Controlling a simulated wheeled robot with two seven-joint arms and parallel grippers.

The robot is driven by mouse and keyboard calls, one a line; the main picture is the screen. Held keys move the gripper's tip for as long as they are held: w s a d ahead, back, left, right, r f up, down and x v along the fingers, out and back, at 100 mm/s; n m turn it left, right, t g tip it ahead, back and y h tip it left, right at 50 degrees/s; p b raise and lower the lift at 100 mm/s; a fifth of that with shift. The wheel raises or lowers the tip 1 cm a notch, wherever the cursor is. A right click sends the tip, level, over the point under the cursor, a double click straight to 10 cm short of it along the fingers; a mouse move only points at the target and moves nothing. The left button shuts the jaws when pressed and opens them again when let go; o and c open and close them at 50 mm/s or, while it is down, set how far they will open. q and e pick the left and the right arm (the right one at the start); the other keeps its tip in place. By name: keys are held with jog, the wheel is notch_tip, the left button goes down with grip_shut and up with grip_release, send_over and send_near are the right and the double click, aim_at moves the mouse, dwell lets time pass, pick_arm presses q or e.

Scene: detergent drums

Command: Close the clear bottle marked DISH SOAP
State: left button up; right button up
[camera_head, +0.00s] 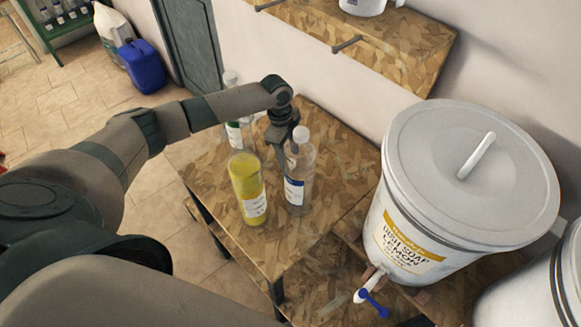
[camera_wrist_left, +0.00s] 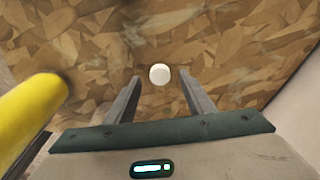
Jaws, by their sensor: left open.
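A bottle with yellow contents (camera_head: 244,181) stands upright on the wooden table, with no cap visible on it; its yellow side also shows at the left of the left wrist view (camera_wrist_left: 30,102). Its label is too small to read, so I cannot confirm DISH SOAP. A small round white cap (camera_wrist_left: 160,74) appears to lie on the table, below and between my left fingers. My left gripper (camera_wrist_left: 160,92) is open, empty and pointing down; in the head view it (camera_head: 284,135) is partly behind a blue-labelled bottle. My right gripper is not seen.
A green-labelled bottle (camera_head: 234,133) stands behind. A large white drum (camera_head: 405,235) with a blue-handled tap (camera_head: 373,302) is at right. A wall shelf (camera_head: 400,45) hangs above.

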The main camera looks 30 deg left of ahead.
pick_arm(q)
jog(key=shift+d+f+b, duration=0.1)
jog(key=shift+f+b, duration=0.3)
jog(key=shift+f, duration=0.45)
jog(key=shift+c, duration=0.4)
jog(key=c, duration=1.1)
